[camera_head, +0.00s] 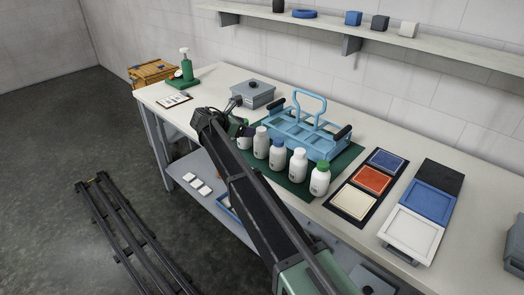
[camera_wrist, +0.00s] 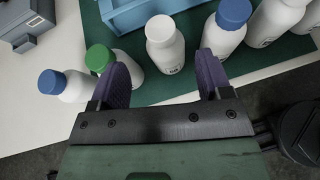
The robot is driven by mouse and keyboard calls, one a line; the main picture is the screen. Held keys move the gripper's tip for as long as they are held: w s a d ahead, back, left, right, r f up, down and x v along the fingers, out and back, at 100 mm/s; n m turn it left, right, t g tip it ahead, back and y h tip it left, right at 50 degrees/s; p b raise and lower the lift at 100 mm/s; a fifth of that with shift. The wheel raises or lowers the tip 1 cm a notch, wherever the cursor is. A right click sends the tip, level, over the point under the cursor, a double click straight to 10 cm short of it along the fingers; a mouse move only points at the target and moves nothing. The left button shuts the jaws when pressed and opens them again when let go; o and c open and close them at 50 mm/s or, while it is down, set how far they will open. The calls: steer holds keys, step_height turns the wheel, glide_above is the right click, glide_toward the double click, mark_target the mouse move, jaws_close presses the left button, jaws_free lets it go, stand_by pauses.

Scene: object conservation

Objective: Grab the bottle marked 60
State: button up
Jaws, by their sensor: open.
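Several white bottles with coloured caps stand in a row on a green mat (camera_head: 291,184). In the wrist view my gripper (camera_wrist: 164,80) is open, with its two purple fingers apart and nothing held. A white-capped bottle (camera_wrist: 164,44) stands upright just ahead of the gap between the fingers; it also shows in the head view (camera_head: 261,146). Its label is partly visible, but I cannot read the number surely. A green-capped bottle (camera_wrist: 100,58) is by the left finger, and a blue-capped bottle (camera_wrist: 222,38) is by the right finger.
A blue carrier (camera_head: 308,143) with a tall handle stands behind the bottles. A grey box (camera_head: 254,95) is to its left. Another blue-capped bottle (camera_wrist: 66,86) stands at the left in the wrist view. Coloured square panels (camera_head: 373,180) lie to the right on the bench.

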mark_target(260, 129)
steer(key=b+x, duration=0.2)
steer(key=x, duration=0.3)
steer(key=b+x, duration=0.3)
steer(key=x, duration=0.2)
steer(key=shift+w+d+f, duration=0.1)
steer(key=shift+f, duration=0.3)
steer(key=shift+w+d, duration=0.1)
steer(key=shift+d, duration=0.05)
steer(key=shift+r, duration=0.1)
steer(key=shift+c, duration=0.3)
steer(key=c, duration=1.2)
steer(key=shift+o, duration=0.2)
steer(key=shift+r, duration=0.1)
